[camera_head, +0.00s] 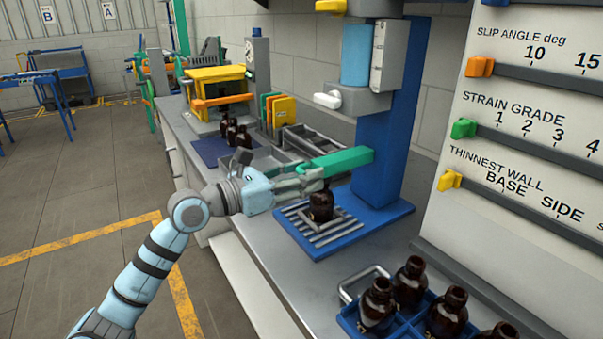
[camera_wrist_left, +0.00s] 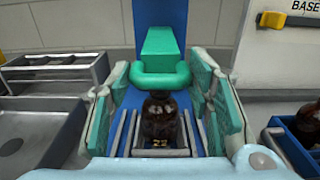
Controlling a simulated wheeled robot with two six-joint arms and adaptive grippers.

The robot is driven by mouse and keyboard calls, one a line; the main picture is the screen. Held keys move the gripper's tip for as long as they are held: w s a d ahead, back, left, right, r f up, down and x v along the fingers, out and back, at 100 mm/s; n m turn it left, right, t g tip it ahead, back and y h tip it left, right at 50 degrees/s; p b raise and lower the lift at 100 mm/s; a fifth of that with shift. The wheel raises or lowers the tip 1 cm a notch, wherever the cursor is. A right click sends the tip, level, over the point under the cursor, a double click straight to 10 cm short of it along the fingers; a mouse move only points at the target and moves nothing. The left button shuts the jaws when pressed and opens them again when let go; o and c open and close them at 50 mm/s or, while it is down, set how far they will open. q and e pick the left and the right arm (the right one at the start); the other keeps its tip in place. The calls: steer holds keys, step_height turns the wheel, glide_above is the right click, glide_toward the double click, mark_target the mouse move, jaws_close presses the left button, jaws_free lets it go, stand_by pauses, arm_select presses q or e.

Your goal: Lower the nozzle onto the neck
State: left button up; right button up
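The green nozzle arm (camera_head: 341,163) juts from the blue column of the station. Its rounded green end (camera_wrist_left: 160,80) shows in the wrist view, above a dark amber bottle (camera_head: 321,206). The bottle stands upright on the slatted blue base and also shows in the wrist view (camera_wrist_left: 160,118). My left gripper (camera_head: 312,182) is at the nozzle's near end, just above the bottle. In the wrist view its green-padded fingers (camera_wrist_left: 158,72) are spread on either side of the nozzle end; I cannot tell whether they touch it. The bottle's neck is mostly hidden. My right gripper is out of view.
A blue crate (camera_head: 347,325) with several amber bottles stands at the near right. More bottles (camera_head: 232,132) stand on a dark blue mat farther back. A metal tray rack (camera_head: 312,143) lies behind the station. A panel with sliders (camera_head: 530,120) rises on the right.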

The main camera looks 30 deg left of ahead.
arm_select(q)
steer(key=shift+d+f, duration=0.15)
steer(key=shift+r, duration=0.35)
step_height(320, 180, up, 10)
steer(key=shift+f, duration=0.2)
